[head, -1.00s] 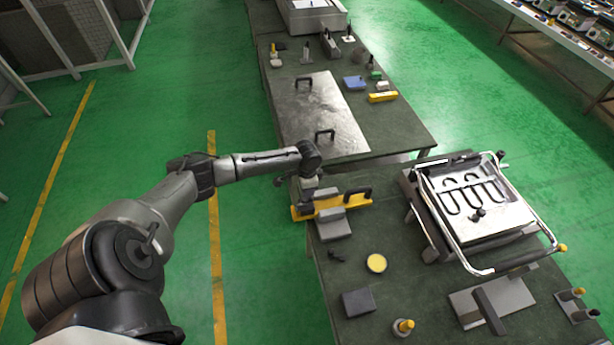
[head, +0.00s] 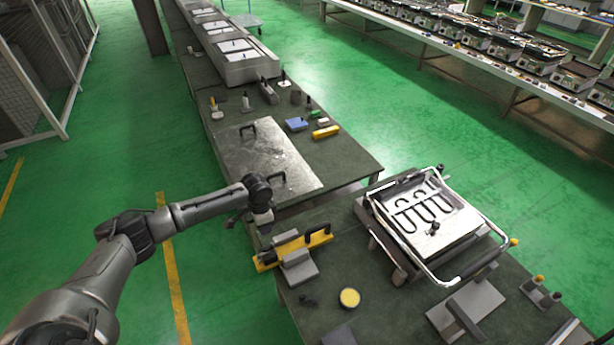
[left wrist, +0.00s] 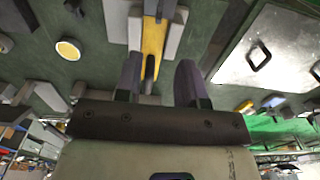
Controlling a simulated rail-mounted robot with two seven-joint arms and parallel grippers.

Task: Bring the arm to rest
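My left arm reaches in from the left in the head view. Its left gripper (head: 262,220) hangs over the table's left edge, close to the left end of the yellow fixture (head: 318,240) with a black handle and grey blocks. In the left wrist view the two dark fingers of the left gripper (left wrist: 158,85) stand apart with nothing held between them. The yellow fixture (left wrist: 153,45) lies beyond the fingers, apparently apart from them. My right arm and gripper are not in view.
A metal plate with handles (head: 285,160) lies behind the gripper. A heating element in a hinged frame (head: 425,215) stands to the right. A yellow round tin (head: 349,298) lies in front. Green floor (head: 120,190) is clear left of the table.

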